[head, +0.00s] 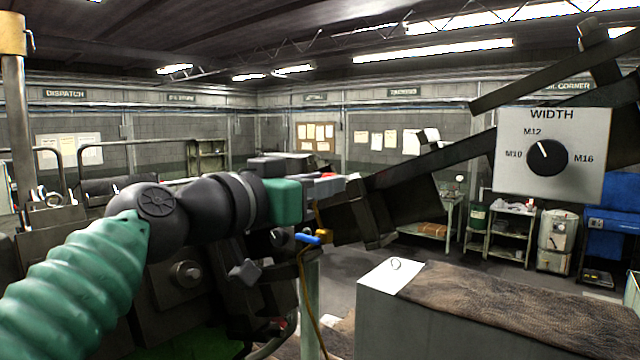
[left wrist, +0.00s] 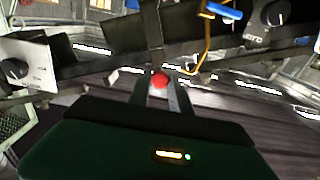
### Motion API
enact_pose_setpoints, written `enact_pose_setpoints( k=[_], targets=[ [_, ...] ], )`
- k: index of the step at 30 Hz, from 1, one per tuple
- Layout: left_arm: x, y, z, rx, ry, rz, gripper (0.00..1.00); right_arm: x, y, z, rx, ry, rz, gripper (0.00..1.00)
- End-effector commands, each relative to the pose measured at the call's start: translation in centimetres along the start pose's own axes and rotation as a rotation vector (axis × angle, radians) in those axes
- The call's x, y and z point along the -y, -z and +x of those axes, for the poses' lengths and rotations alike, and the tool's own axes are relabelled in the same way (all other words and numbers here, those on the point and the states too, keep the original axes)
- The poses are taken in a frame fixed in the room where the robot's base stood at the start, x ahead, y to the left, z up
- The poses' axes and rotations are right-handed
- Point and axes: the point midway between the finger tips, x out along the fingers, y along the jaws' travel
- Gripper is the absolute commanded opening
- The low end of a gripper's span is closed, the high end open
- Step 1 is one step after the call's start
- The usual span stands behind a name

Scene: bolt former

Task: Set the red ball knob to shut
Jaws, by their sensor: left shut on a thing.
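The red ball knob (left wrist: 159,82) sits between the fingertips of my left gripper (left wrist: 160,92) in the left wrist view. The gripper is shut on it. In the head view my left gripper (head: 330,183) reaches in from the left to the dark machine, and only a small red patch of the knob (head: 352,176) shows at its tip. The fingers hide most of the knob and its stem there. I see no mark that tells its setting. My right gripper is in neither view.
A blue-handled valve (head: 308,239) on a yellow pipe hangs just below my left gripper. A WIDTH dial panel (head: 590,180) stands at the right. A dark sloping chute (head: 430,160) lies beyond the gripper. A grey box (head: 380,315) with brown cloth stands front right.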

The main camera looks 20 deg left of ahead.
Motion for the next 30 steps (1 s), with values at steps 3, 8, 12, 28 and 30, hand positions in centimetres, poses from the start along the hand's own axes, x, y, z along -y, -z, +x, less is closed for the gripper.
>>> enact_pose_setpoints(
  k=[3,8,12,28,30],
  targets=[
    [0.1,0.1,-0.1,-0.002,0.001,0.0,0.0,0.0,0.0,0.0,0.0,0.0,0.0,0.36],
    [0.1,0.1,-0.1,-0.002,0.001,0.0,0.0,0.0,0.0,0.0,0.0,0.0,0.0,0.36],
    [0.1,0.0,1.1,0.001,0.003,0.0,0.0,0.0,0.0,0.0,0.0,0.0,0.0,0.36],
    [0.1,0.2,3.4,-0.006,0.002,-0.001,0.34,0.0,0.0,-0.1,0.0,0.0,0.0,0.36],
    [0.1,0.2,3.4,-0.004,0.001,-0.001,0.43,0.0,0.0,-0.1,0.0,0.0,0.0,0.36]
  ],
)
